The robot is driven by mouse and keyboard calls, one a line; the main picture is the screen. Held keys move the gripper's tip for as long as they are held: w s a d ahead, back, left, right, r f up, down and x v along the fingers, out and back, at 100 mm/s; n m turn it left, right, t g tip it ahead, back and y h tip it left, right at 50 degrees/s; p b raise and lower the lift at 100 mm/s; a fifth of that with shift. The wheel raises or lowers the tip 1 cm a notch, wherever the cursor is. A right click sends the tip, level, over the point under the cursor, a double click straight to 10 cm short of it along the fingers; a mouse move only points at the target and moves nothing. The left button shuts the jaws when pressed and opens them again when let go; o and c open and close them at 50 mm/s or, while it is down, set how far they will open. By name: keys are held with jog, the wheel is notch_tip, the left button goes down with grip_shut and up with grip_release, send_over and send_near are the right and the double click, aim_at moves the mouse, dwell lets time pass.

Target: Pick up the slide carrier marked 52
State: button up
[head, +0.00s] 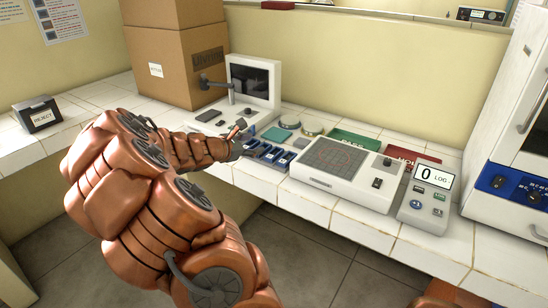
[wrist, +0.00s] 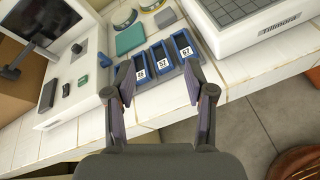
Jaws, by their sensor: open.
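Several blue slide carriers stand in a row in the wrist view. The middle one (wrist: 159,52) has a white label that seems to read 52. The left carrier (wrist: 138,62) has a label that is hard to read, and the right carrier (wrist: 182,42) seems to read 67. My gripper (wrist: 159,72) is open and empty, its fingers spread on either side of the row's near end, with the middle carrier between them in the picture. In the head view the blue carriers (head: 270,153) sit on the white tiled bench just right of my gripper (head: 240,139), which is partly hidden by my arm.
A white device with a grey grid top (head: 335,160) stands right of the carriers. A microscope-like station with a dark screen (head: 250,85) stands behind left. A teal block (wrist: 130,37) and round dishes (wrist: 125,17) lie behind them. A LOG counter (head: 428,195) is farther right.

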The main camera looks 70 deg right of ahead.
aim_at(272, 154)
jog(key=d+f+n, duration=0.2)
jog(key=f, duration=0.1)
jog(key=d+f+n+t, duration=0.1)
jog(key=d+f+n, duration=0.1)
jog(key=f, duration=0.1)
jog(key=d+f+n, duration=0.2)
jog(key=d+f, duration=0.1)
jog(key=shift+w+f, duration=0.35)
jog(key=shift+f, duration=0.05)
jog(key=shift+p+x, duration=0.8)
jog(key=shift+x, duration=2.95)
jog(key=shift+r, duration=0.1)
jog(key=shift+c, duration=0.4)
jog(key=shift+s, duration=0.1)
jog(key=c, duration=0.8)
